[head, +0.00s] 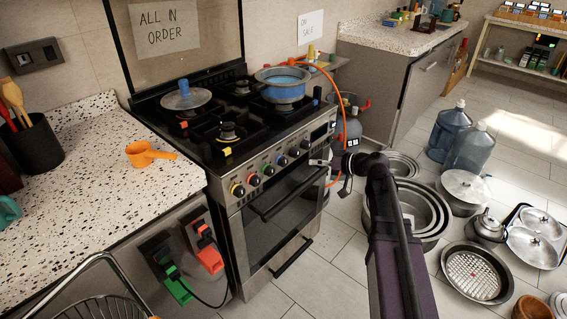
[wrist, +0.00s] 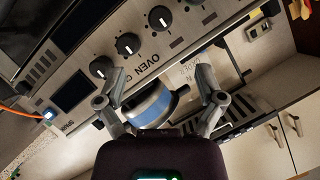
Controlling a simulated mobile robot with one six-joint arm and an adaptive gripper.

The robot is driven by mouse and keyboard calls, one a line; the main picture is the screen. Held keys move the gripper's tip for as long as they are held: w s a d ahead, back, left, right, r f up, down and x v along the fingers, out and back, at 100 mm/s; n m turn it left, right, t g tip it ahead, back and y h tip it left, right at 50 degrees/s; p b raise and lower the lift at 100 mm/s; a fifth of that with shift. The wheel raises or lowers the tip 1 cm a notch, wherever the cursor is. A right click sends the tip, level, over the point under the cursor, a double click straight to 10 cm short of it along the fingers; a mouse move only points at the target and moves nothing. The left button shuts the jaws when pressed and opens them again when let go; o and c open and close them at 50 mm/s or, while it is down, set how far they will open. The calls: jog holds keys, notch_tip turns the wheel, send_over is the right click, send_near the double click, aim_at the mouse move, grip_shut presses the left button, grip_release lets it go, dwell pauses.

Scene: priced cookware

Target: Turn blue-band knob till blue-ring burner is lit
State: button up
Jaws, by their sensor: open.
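The blue-band knob (head: 281,161) is on the stove's front panel, in the row of knobs. In the wrist view the panel is upside down; a black knob with a white mark (wrist: 160,18) appears to be it, though its band colour is unclear. A blue pot (head: 283,85) stands on the front right burner and hides most of it; a small blue mark (head: 317,102) is beside it. I see no flame. The pot also shows between my fingers in the wrist view (wrist: 152,108), behind the panel. My gripper (head: 320,162) is open and empty, right of the knob and apart from it.
Other knobs, including a red-band one (head: 254,179), share the panel. The oven handle (head: 285,193) juts out below. An orange hose (head: 325,68) runs behind the stove's right side. Large nested pots (head: 410,205) stand on the floor at right.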

aim_at(286, 162)
jog(key=b+x, duration=0.4)
jog(key=x, duration=0.9)
jog(key=shift+c, duration=0.2)
jog(key=shift+r, duration=0.1)
jog(key=c, duration=1.1)
jog(key=shift+a, duration=0.1)
